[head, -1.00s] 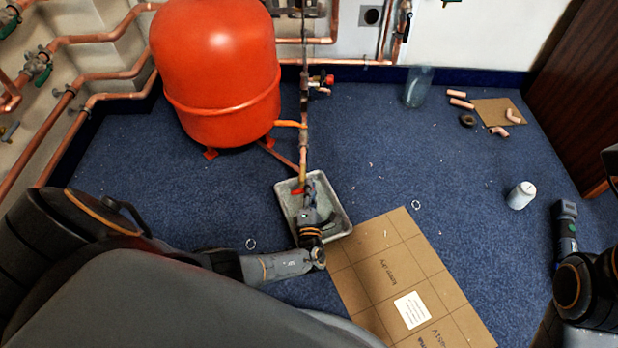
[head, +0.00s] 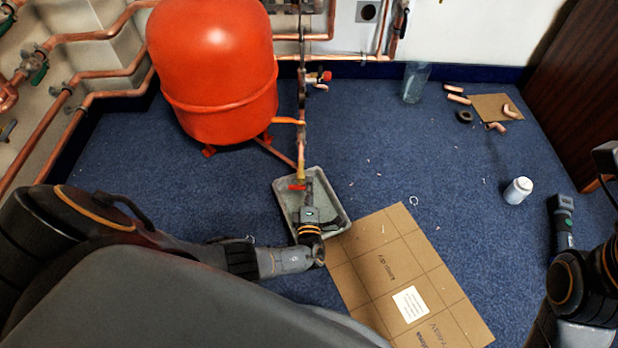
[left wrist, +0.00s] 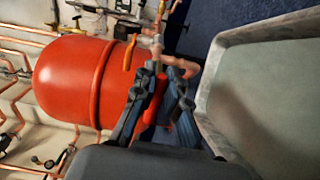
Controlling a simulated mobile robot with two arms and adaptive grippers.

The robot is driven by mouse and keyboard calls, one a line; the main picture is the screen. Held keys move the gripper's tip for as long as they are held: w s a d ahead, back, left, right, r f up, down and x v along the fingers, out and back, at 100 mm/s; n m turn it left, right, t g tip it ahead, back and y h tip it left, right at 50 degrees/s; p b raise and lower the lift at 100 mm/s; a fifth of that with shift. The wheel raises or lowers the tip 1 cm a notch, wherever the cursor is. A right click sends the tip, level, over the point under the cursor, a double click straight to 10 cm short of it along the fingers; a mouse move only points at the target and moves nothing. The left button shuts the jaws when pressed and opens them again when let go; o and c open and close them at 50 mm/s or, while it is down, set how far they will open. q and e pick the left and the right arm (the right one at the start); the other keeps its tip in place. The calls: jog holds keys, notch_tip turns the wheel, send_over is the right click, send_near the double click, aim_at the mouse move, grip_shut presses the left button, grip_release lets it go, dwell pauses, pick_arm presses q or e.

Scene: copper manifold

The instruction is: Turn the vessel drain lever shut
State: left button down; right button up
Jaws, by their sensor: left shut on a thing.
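The red drain lever (head: 297,187) sits at the bottom end of the vertical copper drain pipe (head: 301,155), above the grey tray. In the head view it points left, across the pipe. My left gripper (head: 309,186) is at the lever, over the tray. In the left wrist view the red lever (left wrist: 156,98) lies between the two dark fingers of my left gripper (left wrist: 160,88), which is shut on it. The valve body is partly hidden by the fingers.
The red vessel (head: 215,60) stands close behind and left of the lever. The tray (head: 345,215) lies under my left gripper. A cardboard sheet (head: 385,260) lies right of it. Carpet between is mostly clear.

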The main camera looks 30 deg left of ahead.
pick_arm(q)
jog(key=shift+w, duration=0.15)
jog(key=c, duration=1.4)
grip_release()
jog(key=shift+f, duration=0.1)
jog(key=shift+r, duration=0.2)
jog(key=shift+r, duration=4.85)
